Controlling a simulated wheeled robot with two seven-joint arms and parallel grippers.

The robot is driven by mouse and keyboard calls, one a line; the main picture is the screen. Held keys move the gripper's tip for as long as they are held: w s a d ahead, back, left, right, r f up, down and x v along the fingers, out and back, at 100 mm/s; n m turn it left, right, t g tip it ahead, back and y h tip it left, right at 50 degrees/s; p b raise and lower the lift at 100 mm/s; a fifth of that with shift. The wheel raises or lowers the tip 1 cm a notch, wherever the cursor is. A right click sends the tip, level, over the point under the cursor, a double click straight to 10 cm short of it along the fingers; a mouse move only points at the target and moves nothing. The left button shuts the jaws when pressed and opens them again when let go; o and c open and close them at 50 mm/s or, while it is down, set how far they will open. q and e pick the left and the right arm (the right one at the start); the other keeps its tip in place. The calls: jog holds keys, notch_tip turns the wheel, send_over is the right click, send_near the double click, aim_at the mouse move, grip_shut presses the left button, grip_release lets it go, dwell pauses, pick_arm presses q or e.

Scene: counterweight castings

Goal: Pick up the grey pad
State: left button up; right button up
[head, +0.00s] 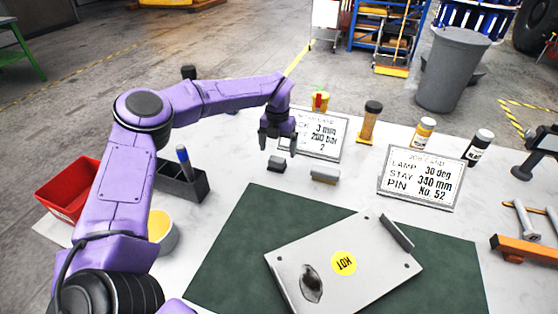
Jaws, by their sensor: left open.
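A small grey pad (277,164) lies on the white tabletop, just beyond the green mat. My left gripper (278,146) is above it with its fingers apart and nothing between them. The fingertips look a little higher than the pad; I cannot tell the exact gap. A second small block (325,175), grey with a tan part, lies to the right of the pad. My right gripper is not in view.
A metal plate (375,262) marked HOT lies on the green mat (225,262). Two printed cards (418,180) (326,136) and several bottles stand behind. A dark holder (196,184), red bin (66,190) and yellow-filled cup (160,230) are left. An orange tool (522,250) is right.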

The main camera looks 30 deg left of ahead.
aim_at(277, 159)
pick_arm(q)
jog(key=f+p, duration=0.1)
jog(key=f, duration=0.1)
jog(key=f+p, duration=0.1)
jog(key=f, duration=0.2)
jog(key=shift+w+a+f, duration=0.15)
jog(key=shift+w+f, duration=0.05)
jog(key=shift+f, duration=0.35)
jog(key=shift+s, duration=0.15)
jog(key=c, duration=1.1)
jog(key=shift+c, duration=0.2)
